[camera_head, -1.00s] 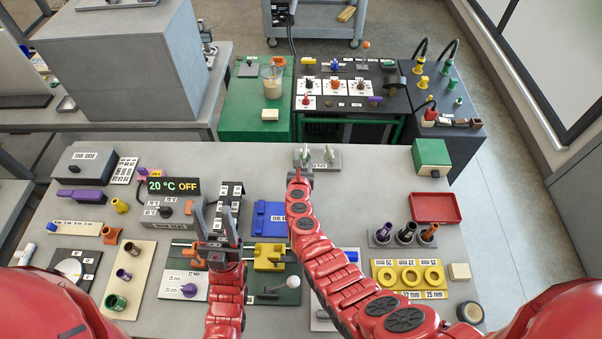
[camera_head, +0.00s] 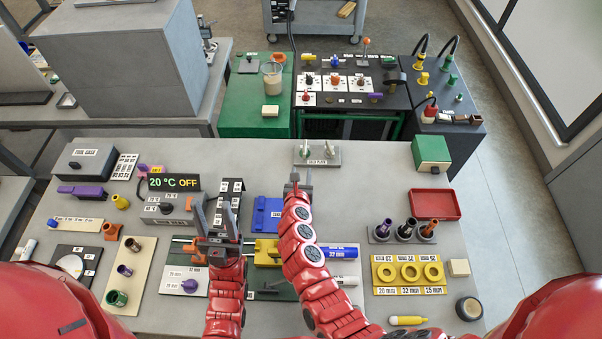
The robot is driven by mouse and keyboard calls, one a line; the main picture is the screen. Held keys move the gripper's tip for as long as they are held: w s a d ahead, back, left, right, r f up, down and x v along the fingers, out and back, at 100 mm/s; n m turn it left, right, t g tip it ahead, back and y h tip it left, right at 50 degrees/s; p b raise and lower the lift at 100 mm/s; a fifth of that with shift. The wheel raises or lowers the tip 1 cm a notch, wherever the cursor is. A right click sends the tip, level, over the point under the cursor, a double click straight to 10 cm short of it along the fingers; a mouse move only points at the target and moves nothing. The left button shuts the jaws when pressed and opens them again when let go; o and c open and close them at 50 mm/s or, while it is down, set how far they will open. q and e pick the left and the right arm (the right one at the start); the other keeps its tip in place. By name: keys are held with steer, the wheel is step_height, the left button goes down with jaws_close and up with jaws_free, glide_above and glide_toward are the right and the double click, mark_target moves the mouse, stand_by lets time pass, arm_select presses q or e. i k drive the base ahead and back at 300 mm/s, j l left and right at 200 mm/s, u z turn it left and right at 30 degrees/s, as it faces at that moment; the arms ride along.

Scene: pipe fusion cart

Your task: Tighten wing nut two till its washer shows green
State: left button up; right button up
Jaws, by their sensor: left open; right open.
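A yellow clamp fixture (camera_head: 265,251) sits on a dark green board in the middle of the bench, partly hidden by my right arm. No wing nut or coloured washer can be made out clearly in this view. My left gripper (camera_head: 217,222) is open, fingers pointing away from me, above the bench just left of the fixture. It covers part of the metal rods and an orange part (camera_head: 191,246). My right gripper (camera_head: 297,185) is open and empty beyond the fixture, short of the cold plate (camera_head: 317,157). My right arm hides part of the board.
A blue block (camera_head: 268,214) lies between the grippers. A display box (camera_head: 167,208) reads 20 °C OFF at left. A blue 32 mm pipe (camera_head: 338,252) lies right of my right arm. Cups, a ring tray and a red tray (camera_head: 435,204) stand at right.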

mark_target(329, 152)
steer(key=k+l, duration=0.3)
steer(key=k, duration=0.15)
steer(key=k+l, duration=0.3)
steer(key=k, duration=0.15)
